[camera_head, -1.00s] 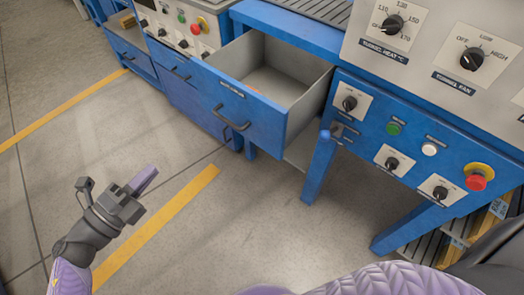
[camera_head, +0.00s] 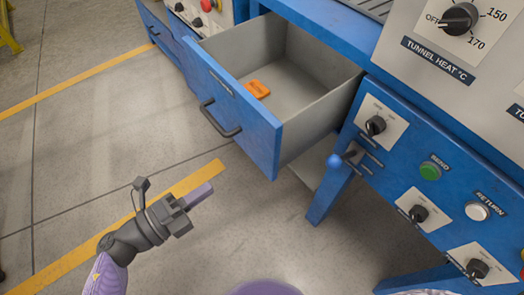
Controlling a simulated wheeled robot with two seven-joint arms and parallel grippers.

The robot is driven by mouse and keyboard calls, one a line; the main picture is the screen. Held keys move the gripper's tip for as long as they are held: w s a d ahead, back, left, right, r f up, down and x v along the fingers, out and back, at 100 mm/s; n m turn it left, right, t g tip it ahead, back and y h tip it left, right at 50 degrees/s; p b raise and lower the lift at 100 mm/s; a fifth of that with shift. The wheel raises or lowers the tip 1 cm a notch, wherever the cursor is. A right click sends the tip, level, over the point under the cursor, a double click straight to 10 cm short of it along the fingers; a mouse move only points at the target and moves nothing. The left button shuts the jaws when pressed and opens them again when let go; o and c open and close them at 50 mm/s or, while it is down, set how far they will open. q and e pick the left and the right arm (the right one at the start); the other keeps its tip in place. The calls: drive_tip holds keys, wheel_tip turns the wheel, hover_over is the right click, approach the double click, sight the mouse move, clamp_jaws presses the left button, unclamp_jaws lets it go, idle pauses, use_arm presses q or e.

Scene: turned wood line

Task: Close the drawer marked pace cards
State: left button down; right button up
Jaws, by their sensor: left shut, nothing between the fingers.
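A blue drawer (camera_head: 236,112) with a dark bar handle (camera_head: 219,119) stands pulled out from the blue bench in the upper middle. A small dark label (camera_head: 223,82) is on its front near the top edge; I cannot read its words. An orange block (camera_head: 257,89) lies on the drawer's grey floor. My left gripper (camera_head: 200,197) is shut and empty, below and left of the drawer front and apart from it. My right gripper is not in view.
A control panel with a green button (camera_head: 430,171), a white button (camera_head: 478,211) and dark knobs is right of the drawer. A blue-knobbed lever (camera_head: 335,160) sticks out near the bench leg (camera_head: 328,195). The floor in front of the drawer is clear, with yellow lines (camera_head: 110,236).

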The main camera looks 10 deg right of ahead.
sight(264, 151)
use_arm(q)
drive_tip(key=b+x, duration=0.2)
drive_tip(key=x, duration=0.9)
drive_tip(key=shift+w+d+f+b, duration=0.1)
drive_tip(key=shift+d+b, duration=0.05)
drive_tip(key=shift+b, duration=0.25)
drive_tip(key=shift+w+d, duration=0.1)
drive_tip(key=shift+d, duration=0.15)
drive_tip(key=shift+w+d, duration=0.1)
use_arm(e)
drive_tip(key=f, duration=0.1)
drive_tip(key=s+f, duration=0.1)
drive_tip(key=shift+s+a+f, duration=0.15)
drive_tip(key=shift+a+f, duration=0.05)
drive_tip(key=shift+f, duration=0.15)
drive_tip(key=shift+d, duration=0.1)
